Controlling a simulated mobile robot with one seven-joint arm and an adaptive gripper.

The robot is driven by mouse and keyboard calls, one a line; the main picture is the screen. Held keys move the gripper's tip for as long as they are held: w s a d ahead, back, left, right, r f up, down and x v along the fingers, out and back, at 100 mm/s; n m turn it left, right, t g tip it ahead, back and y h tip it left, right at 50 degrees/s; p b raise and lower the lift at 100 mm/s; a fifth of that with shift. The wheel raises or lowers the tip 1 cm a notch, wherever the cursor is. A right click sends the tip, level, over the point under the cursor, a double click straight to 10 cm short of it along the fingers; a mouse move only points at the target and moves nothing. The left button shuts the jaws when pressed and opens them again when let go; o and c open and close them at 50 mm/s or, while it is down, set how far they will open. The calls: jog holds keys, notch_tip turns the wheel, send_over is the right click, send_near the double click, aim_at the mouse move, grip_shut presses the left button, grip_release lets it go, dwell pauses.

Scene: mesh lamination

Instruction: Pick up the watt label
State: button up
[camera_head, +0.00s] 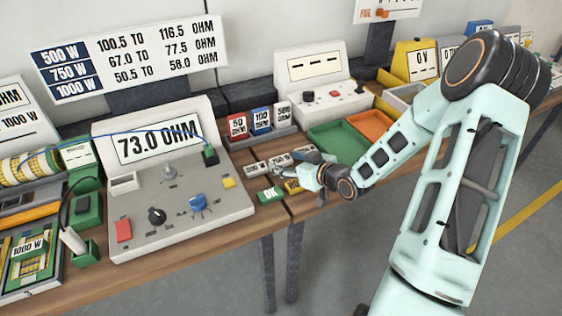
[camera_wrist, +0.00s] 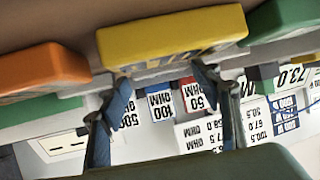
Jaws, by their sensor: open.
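Three small white watt labels lie in a row on the bench in the head view: left (camera_head: 256,168), middle (camera_head: 279,160) and right (camera_head: 302,151). Their print is too small to read surely. My gripper (camera_head: 284,173) is low over the bench, close in front of the middle and right labels. In the wrist view, my gripper (camera_wrist: 162,95) is open with nothing between its fingers. A yellow block (camera_wrist: 172,42) is just beyond the fingers there; any watt label is mostly hidden behind it. The meter (camera_head: 160,143) reads 73.0 OHM.
A green OK block (camera_head: 270,195) and the yellow block (camera_head: 293,187) lie at the bench's front edge. An orange block (camera_wrist: 43,72) is beside it in the wrist view. Red, blue and grey ohm blocks (camera_head: 260,118) stand behind. A green tray (camera_head: 338,141) is right.

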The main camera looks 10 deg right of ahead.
jog(key=shift+x, duration=0.75)
jog(key=shift+c, duration=0.5)
jog(key=c, duration=0.6)
jog(key=shift+c, duration=0.2)
